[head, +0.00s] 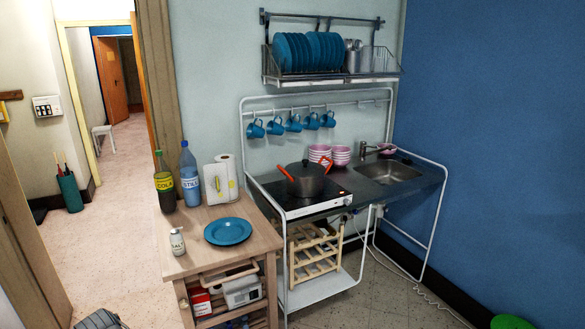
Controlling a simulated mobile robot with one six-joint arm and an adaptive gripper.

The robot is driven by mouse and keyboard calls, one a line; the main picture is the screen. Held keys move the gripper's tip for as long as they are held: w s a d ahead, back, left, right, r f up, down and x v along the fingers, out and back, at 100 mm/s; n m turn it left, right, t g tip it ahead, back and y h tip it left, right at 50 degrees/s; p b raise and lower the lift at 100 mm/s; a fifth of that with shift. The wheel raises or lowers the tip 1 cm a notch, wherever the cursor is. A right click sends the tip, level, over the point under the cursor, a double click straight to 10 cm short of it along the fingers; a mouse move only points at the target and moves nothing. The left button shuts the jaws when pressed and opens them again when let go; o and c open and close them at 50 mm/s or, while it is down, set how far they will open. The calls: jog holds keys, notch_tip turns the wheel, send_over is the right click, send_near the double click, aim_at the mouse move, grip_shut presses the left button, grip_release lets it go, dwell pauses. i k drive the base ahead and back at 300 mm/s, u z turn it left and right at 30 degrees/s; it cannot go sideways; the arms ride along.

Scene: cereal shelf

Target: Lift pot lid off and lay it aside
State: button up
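A dark pot (307,186) with orange-red side handles stands upright on the black cooktop (332,197) of the kitchen unit. Its dark lid (311,168) rests on top of it, with a small knob in the middle. My gripper is not in view, and nothing visible touches the pot or lid.
The wooden cart (192,240) at left holds a blue plate (228,231), a salt shaker (177,242), two bottles and a paper roll. Pink bowls (341,154) stand behind the pot. A sink (389,171) lies right of it. Blue mugs (293,122) hang above.

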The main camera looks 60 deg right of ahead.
aim_at(305, 169)
jog(key=z, duration=0.25)
jog(key=i, duration=0.8)
jog(key=z, duration=0.75)
jog(key=i, duration=0.5)
jog(key=z, duration=0.8)
jog(key=i, duration=0.55)
jog(key=z, duration=0.25)
jog(key=k, duration=0.9)
jog(key=z, duration=0.1)
jog(key=i, duration=0.3)
jog(key=z, duration=0.05)
